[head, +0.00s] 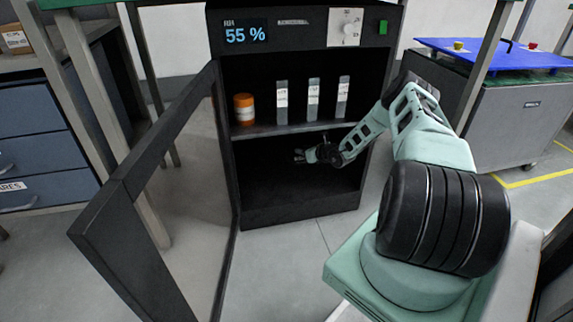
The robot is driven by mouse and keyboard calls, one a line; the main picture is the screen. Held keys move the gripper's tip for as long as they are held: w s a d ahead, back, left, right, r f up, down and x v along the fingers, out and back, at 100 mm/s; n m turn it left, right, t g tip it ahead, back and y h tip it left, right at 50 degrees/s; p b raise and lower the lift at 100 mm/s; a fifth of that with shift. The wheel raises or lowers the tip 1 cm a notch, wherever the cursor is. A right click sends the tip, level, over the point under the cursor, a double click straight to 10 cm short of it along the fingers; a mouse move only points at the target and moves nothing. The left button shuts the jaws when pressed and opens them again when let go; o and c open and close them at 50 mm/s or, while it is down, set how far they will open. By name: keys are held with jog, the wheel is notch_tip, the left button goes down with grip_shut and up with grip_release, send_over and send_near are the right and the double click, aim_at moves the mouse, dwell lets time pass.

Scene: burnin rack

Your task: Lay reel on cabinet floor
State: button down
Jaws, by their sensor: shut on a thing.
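A dark cabinet (301,211) stands open in the middle, with one shelf (262,130) inside. Its floor (285,190), below the shelf, looks dark and bare. My arm reaches in from the right, and my gripper (299,156) is inside the lower compartment, under the shelf and above the floor, pointing left. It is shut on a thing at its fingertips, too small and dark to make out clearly. No reel can be told apart elsewhere in the cabinet.
The cabinet door (160,190) is swung open to the left. On the shelf stand an orange jar (244,108) and several clear tubes with white labels (313,98). A grey cart with a blue top (500,55) is at right, blue drawers (35,150) at left.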

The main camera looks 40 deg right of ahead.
notch_tip(320, 180, down, 10)
jog(key=b, duration=0.6)
jog(key=shift+r, duration=0.1)
jog(key=c, duration=1.2)
grip_release()
